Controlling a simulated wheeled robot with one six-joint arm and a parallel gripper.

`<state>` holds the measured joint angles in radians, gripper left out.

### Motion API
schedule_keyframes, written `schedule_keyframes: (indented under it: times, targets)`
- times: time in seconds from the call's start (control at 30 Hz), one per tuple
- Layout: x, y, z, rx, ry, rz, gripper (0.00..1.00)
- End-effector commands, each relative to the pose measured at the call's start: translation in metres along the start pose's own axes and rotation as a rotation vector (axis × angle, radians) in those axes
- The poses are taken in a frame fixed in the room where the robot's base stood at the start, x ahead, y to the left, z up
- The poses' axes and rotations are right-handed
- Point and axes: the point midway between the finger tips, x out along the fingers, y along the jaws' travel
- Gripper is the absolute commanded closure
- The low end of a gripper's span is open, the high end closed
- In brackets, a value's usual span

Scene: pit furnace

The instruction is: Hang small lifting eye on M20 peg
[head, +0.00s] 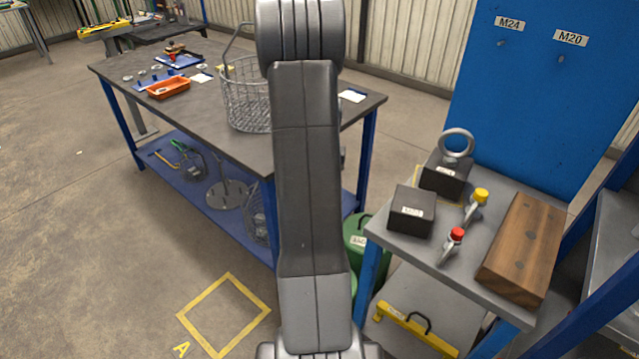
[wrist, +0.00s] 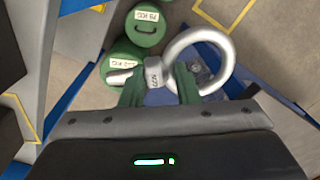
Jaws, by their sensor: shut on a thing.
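In the wrist view my gripper (wrist: 160,92) has its green fingers shut on the small lifting eye (wrist: 226,48), a steel ring with a collar and a short shank. The shank points left and the ring points right. The collar tag is too small to read surely. In the head view the M20 peg (head: 561,59) sticks out of the blue panel (head: 525,110) under its M20 label (head: 571,38). Nothing hangs on the peg. My gripper and the held eye do not show in the head view.
An M24 peg (head: 501,43) is left of it. The grey side table (head: 460,250) carries a bigger eye (head: 457,145) in a dark block, another dark block (head: 411,212), two capped fittings and a wooden block (head: 522,250). Green weights (wrist: 146,25) stand below my gripper. A workbench (head: 230,130) holds a wire basket.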

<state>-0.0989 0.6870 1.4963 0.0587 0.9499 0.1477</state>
Motion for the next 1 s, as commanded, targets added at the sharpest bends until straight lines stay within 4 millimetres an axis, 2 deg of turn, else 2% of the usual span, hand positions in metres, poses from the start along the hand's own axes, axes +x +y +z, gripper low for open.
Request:
schedule_keyframes:
  times: [0.03, 0.27, 0.37, 0.53, 0.73, 1.0]
  targets:
    - [-0.005, 0.008, -0.009, 0.067, 0.010, -0.035, 1.00]
    - [-0.045, 0.042, -0.040, 0.411, 0.074, -0.239, 1.00]
    - [-0.070, 0.065, -0.052, 0.601, 0.145, -0.352, 1.00]
    - [-0.121, 0.118, -0.063, 0.963, 0.357, -0.558, 1.00]
    - [-0.170, 0.174, -0.059, 1.276, 0.651, -0.706, 1.00]
    - [-0.222, 0.242, -0.033, 1.551, 1.038, -0.773, 1.00]
